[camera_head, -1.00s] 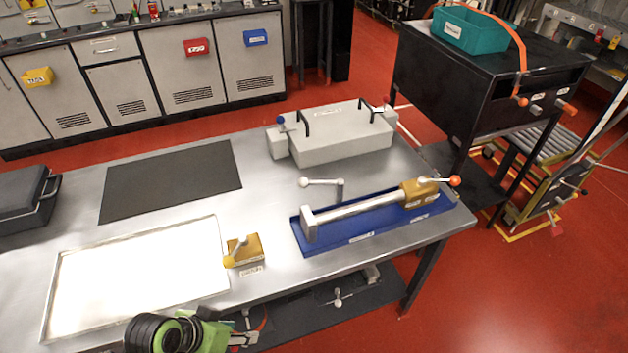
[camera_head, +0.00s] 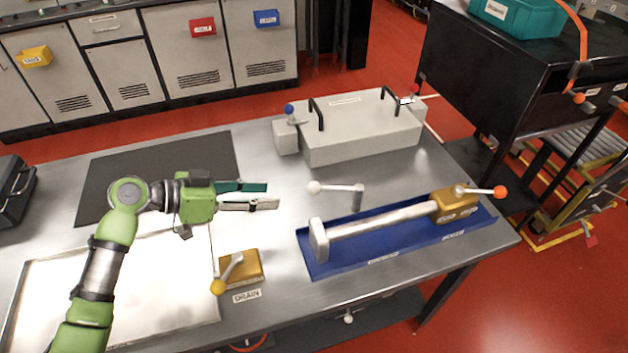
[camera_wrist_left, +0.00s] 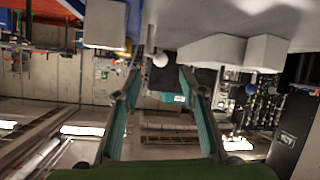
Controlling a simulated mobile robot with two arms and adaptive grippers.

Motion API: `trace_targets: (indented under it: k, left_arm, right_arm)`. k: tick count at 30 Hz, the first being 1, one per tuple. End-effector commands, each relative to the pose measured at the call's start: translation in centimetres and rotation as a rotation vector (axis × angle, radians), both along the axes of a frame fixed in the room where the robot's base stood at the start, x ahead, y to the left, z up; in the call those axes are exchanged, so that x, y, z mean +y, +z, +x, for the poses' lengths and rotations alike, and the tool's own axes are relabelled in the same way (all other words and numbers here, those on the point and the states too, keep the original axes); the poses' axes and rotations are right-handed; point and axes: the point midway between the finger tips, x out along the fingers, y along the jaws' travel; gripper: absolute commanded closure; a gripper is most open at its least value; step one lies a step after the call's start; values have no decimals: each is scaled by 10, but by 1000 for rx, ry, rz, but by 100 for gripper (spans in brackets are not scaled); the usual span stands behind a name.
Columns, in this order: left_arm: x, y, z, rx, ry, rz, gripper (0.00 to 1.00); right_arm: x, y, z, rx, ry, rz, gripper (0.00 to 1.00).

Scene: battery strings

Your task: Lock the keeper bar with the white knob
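The keeper bar (camera_head: 340,189) is a short silver lever on the bench with a white knob (camera_head: 314,187) at its left end. It lies roughly level, just behind the blue tray. My left gripper (camera_head: 273,195) is to the left of the knob, fingers pointing right towards it, with a clear gap between. In the left wrist view the gripper (camera_wrist_left: 157,82) has its two fingers spread and nothing between them; the white knob (camera_wrist_left: 160,60) shows ahead, between the fingertips. My right gripper is not in view.
A grey box (camera_head: 365,138) with black handles and a blue knob (camera_head: 288,107) stands behind the bar. The blue tray (camera_head: 400,247) holds a silver shaft. A yellow-knobbed drain lever (camera_head: 229,271) and white tray (camera_head: 150,328) are in front. Bare bench lies around the bar.

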Motion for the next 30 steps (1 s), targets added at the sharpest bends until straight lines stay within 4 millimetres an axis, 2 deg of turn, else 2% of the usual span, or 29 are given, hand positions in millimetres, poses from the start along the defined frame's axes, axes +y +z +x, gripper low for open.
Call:
trace_targets:
  k: [3, 6, 8, 13, 16, 22, 26, 30]
  left_arm:
    - [0, 7, 8, -21, -4, -28, 62]
    - [-8, 7, 12, -21, -6, -32, 62]
    - [-16, 4, 15, -20, -5, -32, 62]
    - [-46, -9, 28, -17, -7, -32, 62]
    - [-65, -17, 37, -18, -6, -31, 62]
    - [-96, -32, 51, -18, -5, -30, 62]
    - [-107, -40, 57, -18, -4, -28, 62]
    - [-113, -43, 60, -19, -3, -27, 62]
  right_arm:
    - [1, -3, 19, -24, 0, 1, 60]
    - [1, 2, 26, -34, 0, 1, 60]
    - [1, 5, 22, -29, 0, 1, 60]
    - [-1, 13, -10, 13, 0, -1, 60]
    - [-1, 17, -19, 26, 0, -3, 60]
    - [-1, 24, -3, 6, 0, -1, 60]
    - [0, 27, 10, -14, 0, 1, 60]
    - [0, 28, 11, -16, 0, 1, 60]
